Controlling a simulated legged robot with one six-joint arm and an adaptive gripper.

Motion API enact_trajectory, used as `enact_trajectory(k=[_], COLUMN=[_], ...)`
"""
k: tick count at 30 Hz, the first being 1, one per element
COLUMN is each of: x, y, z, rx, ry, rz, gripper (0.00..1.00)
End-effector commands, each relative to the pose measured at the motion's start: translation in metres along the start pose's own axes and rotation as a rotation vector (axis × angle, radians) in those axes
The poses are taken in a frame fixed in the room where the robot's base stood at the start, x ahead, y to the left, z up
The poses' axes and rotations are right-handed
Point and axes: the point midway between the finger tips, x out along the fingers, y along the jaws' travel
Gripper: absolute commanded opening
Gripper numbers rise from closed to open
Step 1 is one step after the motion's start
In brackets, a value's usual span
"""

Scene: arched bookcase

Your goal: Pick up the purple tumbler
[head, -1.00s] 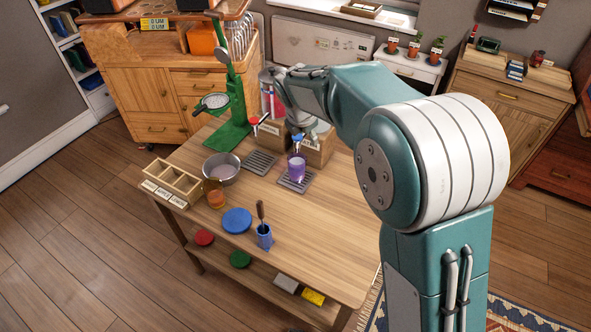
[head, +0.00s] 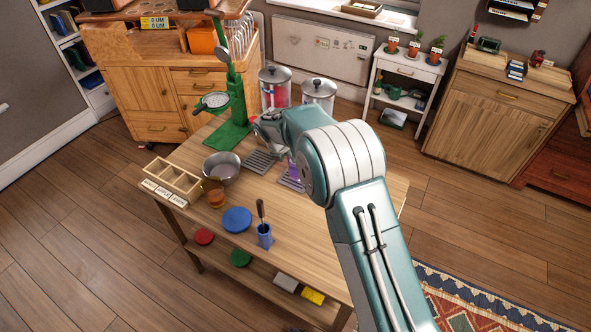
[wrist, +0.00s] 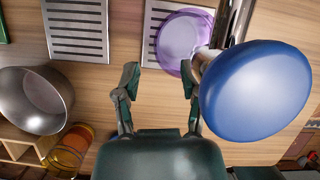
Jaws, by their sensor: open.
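The purple tumbler (wrist: 176,42) stands on a grey slotted drip tray in the wrist view, its rim partly behind a metal spout. My gripper (wrist: 158,82) is open and empty. Its fingers point toward the tumbler's side of the picture, with the tumbler beyond the right fingertip. They look apart from it. In the head view my gripper (head: 266,134) is near the dispensers, its fingers hard to make out.
A large blue round knob (wrist: 255,88) is close to my right finger. A metal bowl (wrist: 36,100) and an amber cup (wrist: 68,148) lie left. Clear dispensers (head: 318,92) stand behind. A blue disc (head: 237,220) and blue holder (head: 264,236) are on the table (head: 300,262).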

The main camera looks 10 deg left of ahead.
Motion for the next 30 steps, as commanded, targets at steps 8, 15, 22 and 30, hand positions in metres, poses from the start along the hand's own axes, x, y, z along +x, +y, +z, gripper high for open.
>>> enact_trajectory(k=[8, 15, 22, 30], x=[0.035, 0.035, 0.035, 0.035], y=[0.004, 0.005, 0.003, 0.004], z=[-0.001, -0.001, 0.000, 0.000], rx=[0.000, -0.001, 0.001, 0.000], ry=[0.001, 0.001, 0.001, 0.000], rz=[-0.003, -0.004, -0.002, -0.003], gripper=[0.53, 0.44, 0.00, 0.00])
